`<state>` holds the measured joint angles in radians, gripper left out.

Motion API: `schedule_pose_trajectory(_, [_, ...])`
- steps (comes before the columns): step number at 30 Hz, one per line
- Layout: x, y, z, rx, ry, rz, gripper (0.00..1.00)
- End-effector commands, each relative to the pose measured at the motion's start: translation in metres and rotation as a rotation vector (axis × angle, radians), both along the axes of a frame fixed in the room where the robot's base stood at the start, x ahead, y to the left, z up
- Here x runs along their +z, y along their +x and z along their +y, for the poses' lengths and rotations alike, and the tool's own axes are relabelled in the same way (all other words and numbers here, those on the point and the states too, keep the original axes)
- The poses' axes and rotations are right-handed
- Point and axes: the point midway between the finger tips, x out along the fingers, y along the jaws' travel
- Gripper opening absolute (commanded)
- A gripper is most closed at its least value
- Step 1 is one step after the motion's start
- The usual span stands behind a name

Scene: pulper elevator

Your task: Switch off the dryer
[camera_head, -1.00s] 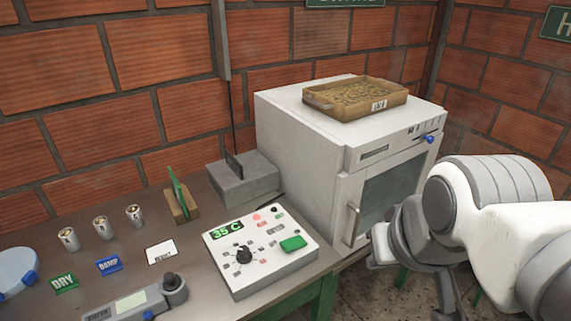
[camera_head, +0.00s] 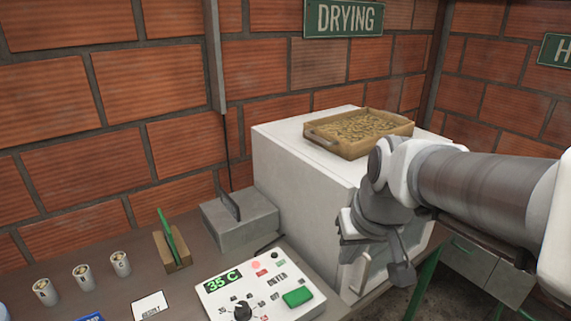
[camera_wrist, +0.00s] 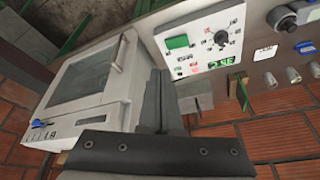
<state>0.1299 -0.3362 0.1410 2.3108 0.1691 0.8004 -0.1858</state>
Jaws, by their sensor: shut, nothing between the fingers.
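The dryer (camera_head: 300,175) is a white box at the back; my arm hides most of its front in the head view. In the wrist view the dryer (camera_wrist: 105,103) is upside down on the left, with a windowed door, a handle and a blue knob (camera_wrist: 38,123) at one corner. A white control panel (camera_head: 262,282) reads 35 C and has a black dial (camera_head: 242,309) and a green button (camera_head: 297,297). The panel also shows in the wrist view (camera_wrist: 198,42). My gripper (camera_head: 402,278) is shut and empty, before the dryer's front; its fingers (camera_wrist: 160,75) also show in the wrist view.
A wooden tray of beans (camera_head: 358,133) sits on the dryer. A grey box (camera_head: 240,216) with an upright plate, a green card in a wooden holder (camera_head: 172,245) and several small cans (camera_head: 83,277) stand on the bench. A brick wall (camera_head: 165,90) closes the back.

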Motion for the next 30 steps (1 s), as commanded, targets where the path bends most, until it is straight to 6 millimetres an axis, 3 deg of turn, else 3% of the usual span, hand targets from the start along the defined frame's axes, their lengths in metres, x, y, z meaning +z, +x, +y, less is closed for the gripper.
schedule_pose_trajectory(6, [-0.033, 0.039, 0.022, 0.186, -0.023, 0.056, 0.00])
schedule_pose_trajectory(12, [-0.060, 0.063, 0.046, 0.376, -0.027, 0.082, 0.00])
schedule_pose_trajectory(18, [-0.074, 0.075, 0.060, 0.483, -0.016, 0.088, 0.00])
schedule_pose_trajectory(30, [-0.076, 0.078, 0.064, 0.507, -0.014, 0.086, 0.00])
